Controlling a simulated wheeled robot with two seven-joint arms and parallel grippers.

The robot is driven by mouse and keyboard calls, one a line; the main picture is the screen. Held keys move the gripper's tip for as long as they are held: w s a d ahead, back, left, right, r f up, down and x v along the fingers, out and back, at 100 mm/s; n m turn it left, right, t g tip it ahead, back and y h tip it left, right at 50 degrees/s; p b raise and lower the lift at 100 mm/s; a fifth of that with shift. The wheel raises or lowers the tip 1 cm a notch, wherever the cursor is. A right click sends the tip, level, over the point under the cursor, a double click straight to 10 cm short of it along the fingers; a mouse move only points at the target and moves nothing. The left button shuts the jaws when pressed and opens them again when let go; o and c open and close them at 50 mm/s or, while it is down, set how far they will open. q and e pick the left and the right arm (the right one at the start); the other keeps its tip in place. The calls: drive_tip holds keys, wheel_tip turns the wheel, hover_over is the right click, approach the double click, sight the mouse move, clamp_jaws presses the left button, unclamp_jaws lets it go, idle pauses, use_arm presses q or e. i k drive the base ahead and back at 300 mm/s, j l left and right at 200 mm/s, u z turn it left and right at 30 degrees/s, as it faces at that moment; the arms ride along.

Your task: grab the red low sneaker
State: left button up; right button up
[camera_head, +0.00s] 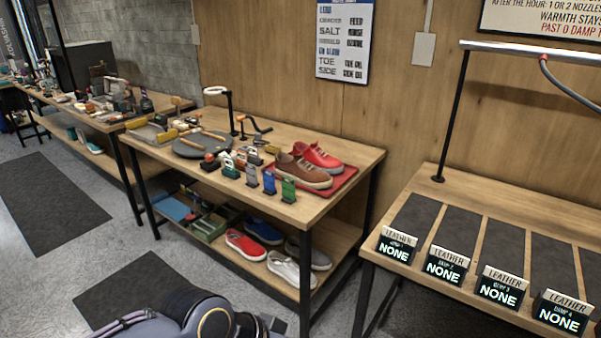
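A red low sneaker (317,157) with pale laces and a white sole sits on a red tray (345,183) at the right end of the middle table's top. A brown low sneaker (303,173) stands in front of it and hides part of its side. Another red sneaker (245,245) with a white sole lies on the table's lower shelf. Part of my arm shows at the bottom edge, but neither gripper is in view.
The wooden table (356,150) holds bottles, brushes and a dark round mat (202,145). Its lower shelf (335,238) also holds a blue sneaker (264,232) and white sneaker (290,270). A rack table with signs (396,247) stands right. Grey floor lies in front.

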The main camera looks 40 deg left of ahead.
sight(316, 156)
drive_tip(key=j+u, duration=0.1)
drive_tip(key=u, duration=0.25)
drive_tip(key=i+j+u, duration=0.1)
drive_tip(key=u, duration=0.2)
drive_tip(key=i+j+u, duration=0.15)
drive_tip(key=i+j, duration=0.25)
drive_tip(key=i+j+u, duration=0.15)
drive_tip(key=i+j, duration=0.2)
drive_tip(key=i, duration=0.2)
drive_tip(key=i+j+u, duration=0.15)
drive_tip(key=i+j, duration=0.15)
drive_tip(key=i, duration=0.2)
drive_tip(key=i+j+u, duration=0.15)
drive_tip(key=i, duration=0.4)
